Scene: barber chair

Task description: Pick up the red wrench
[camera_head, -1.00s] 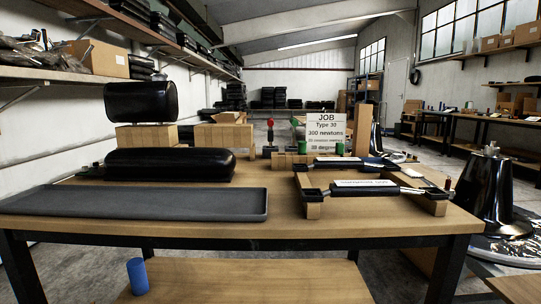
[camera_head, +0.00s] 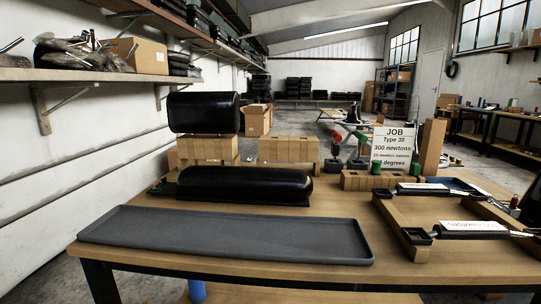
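A red-topped tool (camera_head: 336,138) stands upright in a dark block at the back of the workbench, left of the job sign. It is small here, and I cannot tell for sure that it is the red wrench. A similar green-topped tool (camera_head: 361,137) stands just right of it. Neither of my grippers shows in the head view.
The wooden workbench (camera_head: 320,205) holds an empty grey tray (camera_head: 225,235) in front and a black padded cushion (camera_head: 245,185) behind it. A job sign (camera_head: 394,147) stands at the back. Two labelled black-handled tools (camera_head: 470,228) lie on wooden supports at right.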

